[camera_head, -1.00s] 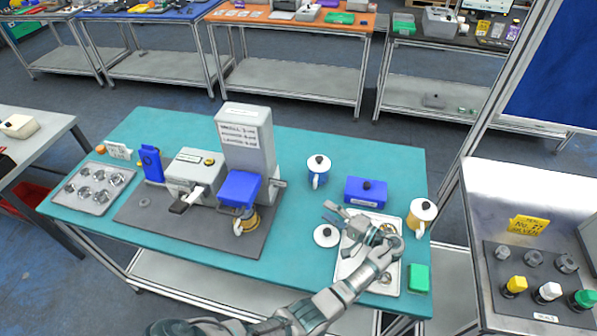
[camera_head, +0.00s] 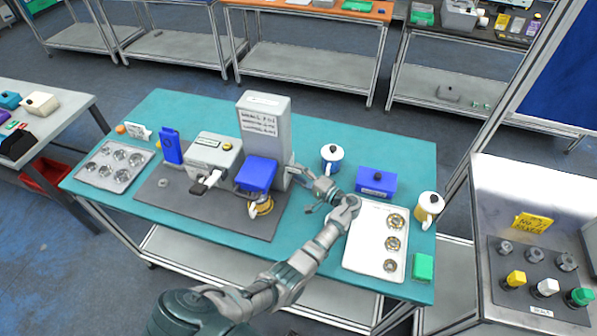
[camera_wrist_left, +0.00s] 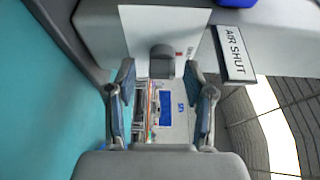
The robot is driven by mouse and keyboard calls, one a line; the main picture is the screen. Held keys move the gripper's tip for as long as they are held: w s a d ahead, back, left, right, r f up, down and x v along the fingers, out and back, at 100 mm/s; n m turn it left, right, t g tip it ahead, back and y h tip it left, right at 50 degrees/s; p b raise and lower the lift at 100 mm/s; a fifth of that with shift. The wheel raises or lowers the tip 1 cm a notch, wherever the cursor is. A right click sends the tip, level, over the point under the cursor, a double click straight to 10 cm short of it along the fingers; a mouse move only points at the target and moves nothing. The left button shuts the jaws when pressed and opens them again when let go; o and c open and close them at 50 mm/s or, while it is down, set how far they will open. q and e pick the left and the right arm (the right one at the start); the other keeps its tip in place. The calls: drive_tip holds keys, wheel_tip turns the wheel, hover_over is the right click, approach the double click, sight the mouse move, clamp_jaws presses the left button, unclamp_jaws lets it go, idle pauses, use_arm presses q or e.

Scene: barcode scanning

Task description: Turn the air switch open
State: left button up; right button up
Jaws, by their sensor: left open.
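The air switch shows in the left wrist view as a dark grey knob (camera_wrist_left: 161,62) on a light plate. A sign reading "AIR SHUT" (camera_wrist_left: 235,53) is beside it on the right. In the head view the tall grey machine (camera_head: 264,135) stands on the teal table, and my left gripper (camera_head: 302,178) is at its right side. The left gripper also shows in the left wrist view (camera_wrist_left: 163,85), with its fingers apart, one on each side of the knob's line. The knob appears beyond the fingertips; contact cannot be told. My right gripper is not in view.
A blue block (camera_head: 257,172) is at the machine's front. The teal table (camera_head: 390,145) is clear at the back right.

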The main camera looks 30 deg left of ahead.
use_arm(q)
drive_tip(key=shift+a, duration=0.4)
drive_tip(key=shift+d, duration=0.15)
clamp_jaws()
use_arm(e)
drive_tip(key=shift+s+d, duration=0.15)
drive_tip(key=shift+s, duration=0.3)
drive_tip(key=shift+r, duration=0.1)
use_arm(q)
drive_tip(key=m+g+h+p, duration=0.1)
drive_tip(key=m+p, duration=0.1)
drive_tip(key=m, duration=0.2)
drive_tip(key=m+g+h+p, duration=0.2)
drive_tip(key=m, duration=0.1)
drive_tip(key=m+g+h+p, duration=0.1)
drive_tip(key=m+p, duration=0.1)
drive_tip(key=m, duration=0.2)
drive_tip(key=shift+w+m+g+p, duration=0.2)
drive_tip(key=shift+m+g+p, duration=0.1)
drive_tip(key=shift+r+m+g+h+b, duration=0.15)
drive_tip(key=shift+m+g+h+b, duration=0.25)
drive_tip(key=shift+m+g+b, duration=0.55)
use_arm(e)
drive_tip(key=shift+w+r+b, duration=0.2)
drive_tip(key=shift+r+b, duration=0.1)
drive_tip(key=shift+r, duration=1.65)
use_arm(q)
drive_tip(key=shift+t, duration=0.25)
